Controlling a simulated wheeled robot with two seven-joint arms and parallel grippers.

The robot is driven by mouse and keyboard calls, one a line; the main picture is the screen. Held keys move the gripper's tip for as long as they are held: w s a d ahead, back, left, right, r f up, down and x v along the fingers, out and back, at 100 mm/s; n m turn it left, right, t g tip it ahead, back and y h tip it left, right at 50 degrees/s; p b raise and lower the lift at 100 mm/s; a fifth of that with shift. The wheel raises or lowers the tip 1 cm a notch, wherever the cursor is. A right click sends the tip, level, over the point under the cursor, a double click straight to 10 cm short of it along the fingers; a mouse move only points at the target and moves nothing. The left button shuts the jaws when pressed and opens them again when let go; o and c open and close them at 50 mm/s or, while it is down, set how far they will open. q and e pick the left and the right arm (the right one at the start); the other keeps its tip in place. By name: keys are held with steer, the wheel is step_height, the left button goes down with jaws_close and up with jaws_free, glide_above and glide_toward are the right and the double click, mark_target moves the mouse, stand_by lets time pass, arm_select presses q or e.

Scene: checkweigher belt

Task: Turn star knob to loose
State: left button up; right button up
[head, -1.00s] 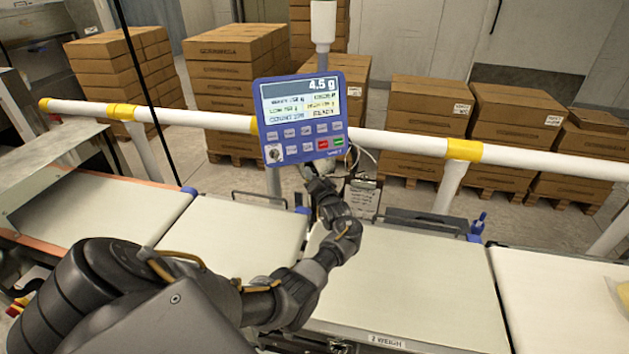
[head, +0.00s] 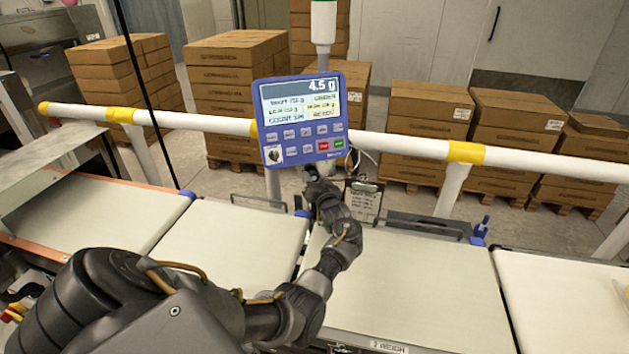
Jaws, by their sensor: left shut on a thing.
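My left gripper (head: 312,172) reaches up to just below the blue control panel (head: 304,118), at the panel's post. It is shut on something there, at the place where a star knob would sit. The thing in its jaws is hidden by my own gripper and wrist, so the star knob's shape and angle cannot be seen. The panel shows 4.5 g on its screen and is slightly tilted. My right gripper is not in the head view.
The weigh belt (head: 410,290) lies under my left arm, with belts on both sides. A white rail (head: 400,147) with yellow bands runs behind. A clipboard (head: 363,200) hangs right of my gripper. A blue clamp (head: 480,230) stands farther right. Stacked cartons (head: 235,90) are behind the rail.

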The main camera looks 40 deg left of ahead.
arm_select(q)
steer(key=o, duration=1)
steer(key=shift+d, duration=0.1)
steer(key=b+v, duration=0.1)
steer(key=v, duration=0.9)
steer(key=shift+s+d+b, duration=0.2)
steer(key=shift+d+b, duration=0.1)
steer(key=shift+b, duration=0.1)
